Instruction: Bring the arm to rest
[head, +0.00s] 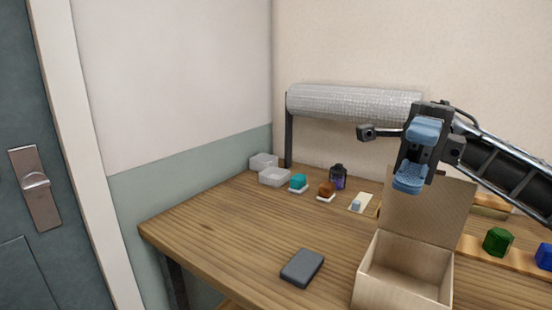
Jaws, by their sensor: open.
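My gripper (416,157) is at the end of my arm, which reaches in from the right edge of the head view. Its two blue finger pads are apart, with nothing seen between them. It is in the air above the wooden table (215,218), in front of the raised flap of an open cardboard box (401,275). The gripper covers part of the flap and the wall behind.
The box looks empty. A dark flat case (302,268) lies left of it. A green block (497,241) is at right.

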